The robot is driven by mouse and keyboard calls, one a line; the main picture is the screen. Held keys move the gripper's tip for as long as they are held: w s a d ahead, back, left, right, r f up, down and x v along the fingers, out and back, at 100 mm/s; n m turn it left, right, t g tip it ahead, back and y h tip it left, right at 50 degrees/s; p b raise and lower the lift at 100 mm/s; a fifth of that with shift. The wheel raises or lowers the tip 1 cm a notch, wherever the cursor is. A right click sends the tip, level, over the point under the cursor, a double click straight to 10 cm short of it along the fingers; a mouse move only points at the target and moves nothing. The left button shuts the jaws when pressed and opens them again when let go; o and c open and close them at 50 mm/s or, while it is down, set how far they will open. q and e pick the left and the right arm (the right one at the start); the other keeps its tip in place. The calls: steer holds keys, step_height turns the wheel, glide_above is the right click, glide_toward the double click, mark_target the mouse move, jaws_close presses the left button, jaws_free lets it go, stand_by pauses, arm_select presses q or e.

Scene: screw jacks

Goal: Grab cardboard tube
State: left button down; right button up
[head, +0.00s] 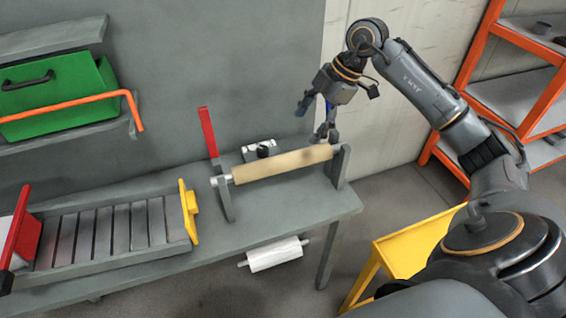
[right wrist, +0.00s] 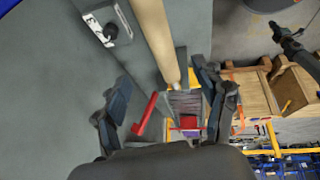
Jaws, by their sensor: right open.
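The tan cardboard tube (head: 283,163) lies nearly level on a silver rod between two grey upright supports on the workbench. It also shows in the right wrist view (right wrist: 157,38), running from the top edge down toward the space between my fingers. My right gripper (head: 316,122) is open and empty, above and beside the right end of the tube. In the right wrist view its two fingers (right wrist: 163,108) are spread wide, with the tube's near end between and beyond them. I cannot tell whether a finger touches the tube. My left gripper is not in view.
A red lever (head: 208,132) stands by the left support. A small box with a black knob (head: 262,150) sits behind the tube. A slatted conveyor (head: 105,230) is on the left. A white roll (head: 275,256) hangs below the bench edge. An orange shelf (head: 520,85) stands right.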

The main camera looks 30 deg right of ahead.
mark_target(287, 157)
steer(key=x, duration=0.8)
steer(key=shift+d+f+p, duration=0.1)
steer(key=shift+f+p, duration=0.2)
steer(key=shift+p, duration=0.1)
steer(key=shift+p+x, duration=0.6)
steer(key=shift+x, duration=2.05)
steer(key=shift+w+d+r, duration=0.1)
jaws_close()
